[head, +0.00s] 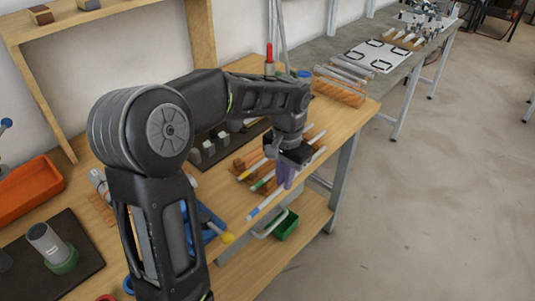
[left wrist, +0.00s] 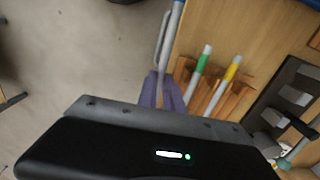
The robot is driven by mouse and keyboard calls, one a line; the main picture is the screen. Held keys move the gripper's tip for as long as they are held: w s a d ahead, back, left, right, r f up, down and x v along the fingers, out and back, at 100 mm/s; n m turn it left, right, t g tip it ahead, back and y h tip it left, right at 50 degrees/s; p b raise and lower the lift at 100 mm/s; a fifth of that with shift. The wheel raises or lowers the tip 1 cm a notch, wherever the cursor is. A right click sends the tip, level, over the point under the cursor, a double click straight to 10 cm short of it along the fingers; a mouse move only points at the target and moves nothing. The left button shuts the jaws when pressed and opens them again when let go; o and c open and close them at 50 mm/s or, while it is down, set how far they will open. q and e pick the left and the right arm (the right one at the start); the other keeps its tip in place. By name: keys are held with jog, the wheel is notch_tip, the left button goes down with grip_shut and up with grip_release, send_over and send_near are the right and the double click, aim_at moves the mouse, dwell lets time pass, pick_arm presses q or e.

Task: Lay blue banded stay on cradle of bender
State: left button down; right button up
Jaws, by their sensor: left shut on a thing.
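My left gripper (head: 286,176), with purple fingers, is shut on the blue banded stay (head: 266,203), a thin pale rod with a blue band near its near end. The stay is tilted in the picture, by the table's front edge. In the left wrist view the gripper (left wrist: 161,92) has the stay (left wrist: 170,40) running up from between its fingers. A blue device with a yellow-knobbed lever (head: 228,238), seemingly the bender, stands left of the stay, partly hidden by my arm. Its cradle cannot be made out. My right gripper is not in view.
Green (left wrist: 203,62) and yellow (left wrist: 233,68) banded stays lie on a wooden rack (left wrist: 240,102) beside the gripper. A dark plate with grey blocks (head: 209,150) is behind. A green bin (head: 287,225) sits on the lower shelf. An orange tray (head: 25,190) is at left.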

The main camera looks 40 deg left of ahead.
pick_arm(q)
jog(key=w+d+f, duration=0.1)
jog(key=d+f, duration=0.5)
jog(key=f, duration=0.3)
jog(key=w+d+f, duration=0.1)
jog(key=d+f, duration=0.5)
jog(key=f, duration=0.4)
jog(key=shift+d+n, duration=0.3)
jog(key=shift+d, duration=0.05)
jog(key=shift+w, duration=0.1)
